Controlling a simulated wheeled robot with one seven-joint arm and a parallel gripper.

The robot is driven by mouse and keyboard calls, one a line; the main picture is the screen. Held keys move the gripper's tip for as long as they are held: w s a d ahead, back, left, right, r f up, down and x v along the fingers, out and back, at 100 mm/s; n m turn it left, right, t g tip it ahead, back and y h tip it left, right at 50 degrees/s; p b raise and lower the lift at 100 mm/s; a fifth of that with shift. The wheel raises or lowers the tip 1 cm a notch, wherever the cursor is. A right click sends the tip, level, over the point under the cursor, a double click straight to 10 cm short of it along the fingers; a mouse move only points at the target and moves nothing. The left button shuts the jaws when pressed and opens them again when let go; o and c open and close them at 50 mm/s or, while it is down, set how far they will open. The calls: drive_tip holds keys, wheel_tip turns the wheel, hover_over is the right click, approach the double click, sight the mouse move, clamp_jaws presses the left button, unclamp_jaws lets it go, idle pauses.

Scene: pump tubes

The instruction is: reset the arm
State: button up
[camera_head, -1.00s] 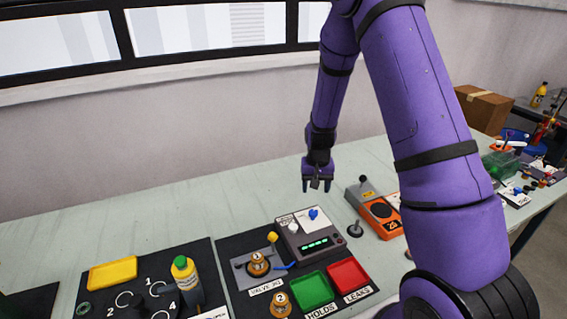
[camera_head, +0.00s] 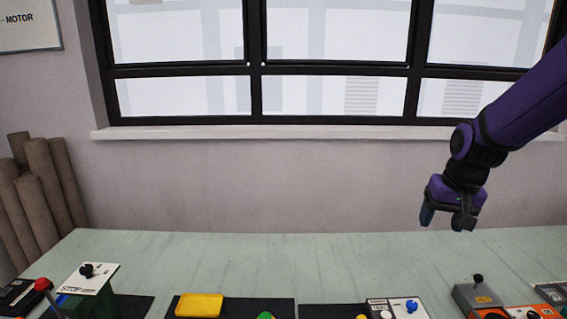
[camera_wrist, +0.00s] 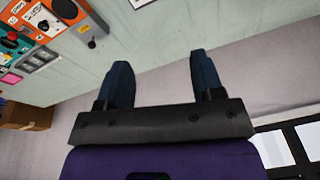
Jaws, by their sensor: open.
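My gripper (camera_head: 447,218) hangs from my purple arm at the right of the head view, above the back part of the table and in front of the wall. In the wrist view its two dark blue fingers (camera_wrist: 158,85) stand apart with nothing between them. It is open and empty, and touches nothing that I can see.
The pale green table (camera_head: 300,262) is bare along its back. Along its front are a yellow tray (camera_head: 199,305), a STOP box (camera_head: 88,278) and an orange device (camera_head: 492,300). Brown rolls (camera_head: 45,185) lean at the left. The window sill (camera_head: 300,132) runs behind.

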drive_tip(key=s+a+r+n+t, duration=0.1)
drive_tip(key=s+r, duration=0.5)
drive_tip(key=s, duration=0.4)
drive_tip(key=s+a+r+n+t, duration=0.1)
drive_tip(key=s+r, duration=0.4)
drive_tip(key=s, duration=0.6)
drive_tip(key=shift+a+r+t, duration=0.3)
drive_tip(key=shift+a+r, duration=0.05)
drive_tip(key=shift+a, duration=0.05)
